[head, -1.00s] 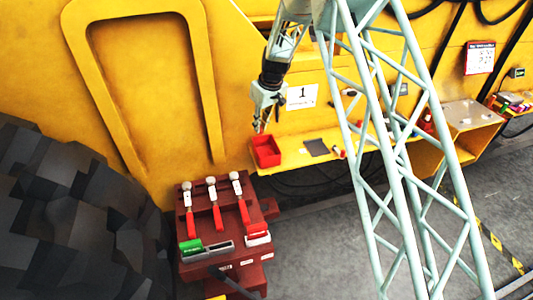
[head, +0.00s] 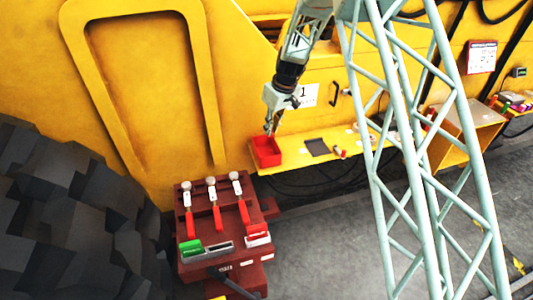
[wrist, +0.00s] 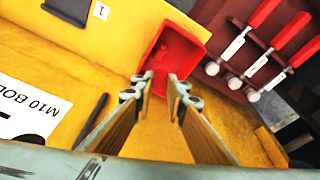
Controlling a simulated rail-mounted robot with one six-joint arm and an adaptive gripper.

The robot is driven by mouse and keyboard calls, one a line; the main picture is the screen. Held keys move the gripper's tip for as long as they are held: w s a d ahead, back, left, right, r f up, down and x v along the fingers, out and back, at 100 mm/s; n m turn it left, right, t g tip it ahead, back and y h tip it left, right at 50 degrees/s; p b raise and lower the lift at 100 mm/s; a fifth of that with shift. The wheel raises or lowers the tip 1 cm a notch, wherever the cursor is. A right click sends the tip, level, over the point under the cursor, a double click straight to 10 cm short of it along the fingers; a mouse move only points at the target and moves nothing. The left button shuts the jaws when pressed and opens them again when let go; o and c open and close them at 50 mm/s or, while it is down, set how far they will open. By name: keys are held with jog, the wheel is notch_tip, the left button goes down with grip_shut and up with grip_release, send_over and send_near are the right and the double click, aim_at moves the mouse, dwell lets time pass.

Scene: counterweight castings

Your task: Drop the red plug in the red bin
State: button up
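The red bin (head: 267,153) is an open box at the left end of the yellow shelf. It also shows in the wrist view (wrist: 185,44), just beyond my fingertips. My gripper (head: 270,131) points down over the bin's far side. In the wrist view my two fingers (wrist: 160,78) stand apart by a narrow gap, with red showing between their tips. I cannot tell whether that red is the plug or the bin's inside. I cannot make out the red plug for certain in any view.
The yellow shelf (head: 296,153) carries a dark grey pad (head: 317,147) and a small red-and-white item (head: 340,152) right of the bin. A dark red stand (head: 205,268) with red-handled levers is in front, lower left. The yellow wall rises close behind the shelf.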

aim_at(272, 136)
jog(key=shift+f+b, duration=0.65)
jog(key=shift+f, duration=2.2)
jog(key=o, duration=0.7)
jog(key=shift+r, duration=0.15)
jog(key=v, duration=1.1)
jog(key=shift+r, duration=0.35)
jog(key=shift+d, duration=0.1)
